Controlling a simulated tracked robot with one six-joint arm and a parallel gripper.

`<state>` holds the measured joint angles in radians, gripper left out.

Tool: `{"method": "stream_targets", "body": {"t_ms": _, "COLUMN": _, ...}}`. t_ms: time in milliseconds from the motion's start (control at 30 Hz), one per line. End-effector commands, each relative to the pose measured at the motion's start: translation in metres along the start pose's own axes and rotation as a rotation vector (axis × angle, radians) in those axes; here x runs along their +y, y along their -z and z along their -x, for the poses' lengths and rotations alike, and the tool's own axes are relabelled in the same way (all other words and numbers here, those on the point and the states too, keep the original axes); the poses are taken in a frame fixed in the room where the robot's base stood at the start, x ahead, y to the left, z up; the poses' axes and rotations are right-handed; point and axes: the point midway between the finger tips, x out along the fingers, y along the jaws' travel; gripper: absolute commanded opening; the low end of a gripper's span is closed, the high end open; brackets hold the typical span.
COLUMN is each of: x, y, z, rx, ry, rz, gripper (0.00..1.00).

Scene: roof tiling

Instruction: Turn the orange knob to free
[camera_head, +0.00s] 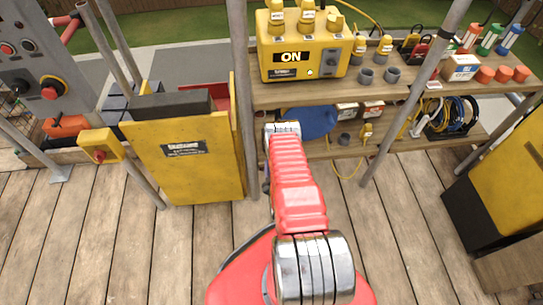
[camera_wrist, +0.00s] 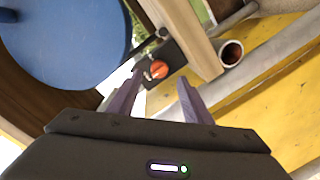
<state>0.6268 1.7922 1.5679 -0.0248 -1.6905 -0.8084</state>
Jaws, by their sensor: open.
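The orange knob (camera_wrist: 159,70) shows in the wrist view as a small round orange piece with a pale mark. It sits on a dark block (camera_wrist: 168,62) beside a pale wooden beam. My gripper (camera_wrist: 160,88) is open, its two purple-grey fingers pointing toward the knob. In the picture the knob appears between the fingertips; I cannot tell how far beyond them it is, and no contact is clear. In the head view my red arm reaches toward the shelf, and I cannot make out the knob or the fingers there.
A blue disc (camera_wrist: 65,40) is close on the left in the wrist view, and a grey pipe (camera_wrist: 231,53) end is on the right. In the head view a yellow "ON" box (camera_head: 290,58) stands on the upper shelf. A yellow cabinet (camera_head: 187,160) stands left of my arm.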

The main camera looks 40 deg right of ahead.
Motion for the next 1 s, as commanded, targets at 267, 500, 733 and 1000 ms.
{"method": "stream_targets", "body": {"t_ms": 267, "x": 0.000, "y": -0.001, "z": 0.049, "rx": -0.002, "ry": 0.001, "rz": 0.000, "gripper": 0.45}}
{"method": "stream_targets", "body": {"t_ms": 500, "x": 0.000, "y": -0.001, "z": 0.078, "rx": -0.001, "ry": 0.000, "rz": 0.001, "gripper": 0.45}}
{"method": "stream_targets", "body": {"t_ms": 733, "x": 0.000, "y": -0.001, "z": 0.083, "rx": 0.000, "ry": -0.002, "rz": 0.001, "gripper": 0.45}}
{"method": "stream_targets", "body": {"t_ms": 1000, "x": 0.000, "y": -0.001, "z": 0.082, "rx": 0.000, "ry": -0.002, "rz": 0.001, "gripper": 0.45}}
